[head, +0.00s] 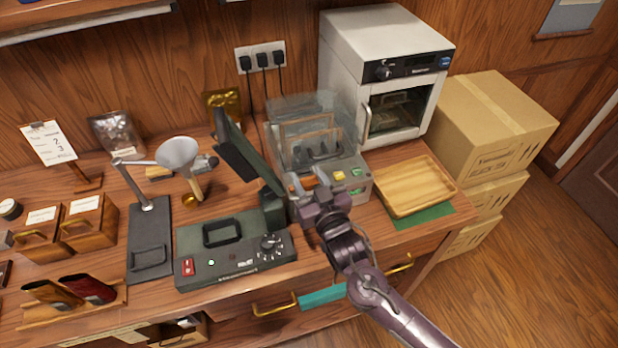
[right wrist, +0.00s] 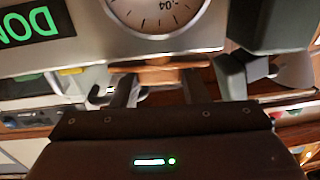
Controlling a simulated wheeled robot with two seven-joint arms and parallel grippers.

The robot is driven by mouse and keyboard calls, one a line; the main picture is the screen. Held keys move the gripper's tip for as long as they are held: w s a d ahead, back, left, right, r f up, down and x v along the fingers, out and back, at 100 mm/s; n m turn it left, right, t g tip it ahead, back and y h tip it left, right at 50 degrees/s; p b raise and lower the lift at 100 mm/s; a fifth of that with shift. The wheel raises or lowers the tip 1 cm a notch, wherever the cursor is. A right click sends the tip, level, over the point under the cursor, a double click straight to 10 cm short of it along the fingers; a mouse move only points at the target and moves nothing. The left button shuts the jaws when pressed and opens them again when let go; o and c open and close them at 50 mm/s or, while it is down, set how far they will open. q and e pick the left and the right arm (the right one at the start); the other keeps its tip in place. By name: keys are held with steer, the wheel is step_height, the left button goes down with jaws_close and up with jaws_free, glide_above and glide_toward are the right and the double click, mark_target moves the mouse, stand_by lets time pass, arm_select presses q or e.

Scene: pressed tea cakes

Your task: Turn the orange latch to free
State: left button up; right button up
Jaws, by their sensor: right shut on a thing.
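The orange latch (head: 301,184) is on the front of a grey machine (head: 361,186) with a clear lid (head: 305,115), in the middle of the counter. My right gripper (head: 317,190) is at the machine's front, over part of the latch. In the right wrist view the orange latch (right wrist: 160,75) lies between the two fingers of my right gripper (right wrist: 158,88), which is shut on it. A round dial (right wrist: 160,8) and a green-lettered display (right wrist: 38,22) show close above. The latch's exact angle is hard to tell. My left gripper is not in view.
A dark green press (head: 235,258) with a raised arm stands close left of the machine. A wooden tray (head: 415,186) lies to the right on a green mat (head: 425,215). A white oven (head: 385,60) stands behind, with cardboard boxes (head: 495,125) beside it.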

steer(key=shift+m+t+h, duration=0.3)
steer(key=shift+m+h, duration=0.3)
steer(key=shift+h, duration=0.2)
steer(key=o, duration=1)
steer(key=shift+s+f, duration=0.1)
steer(key=shift+s, duration=0.2)
steer(key=b+v, duration=0.2)
steer(key=v, duration=0.5)
steer(key=shift+s+d, duration=0.1)
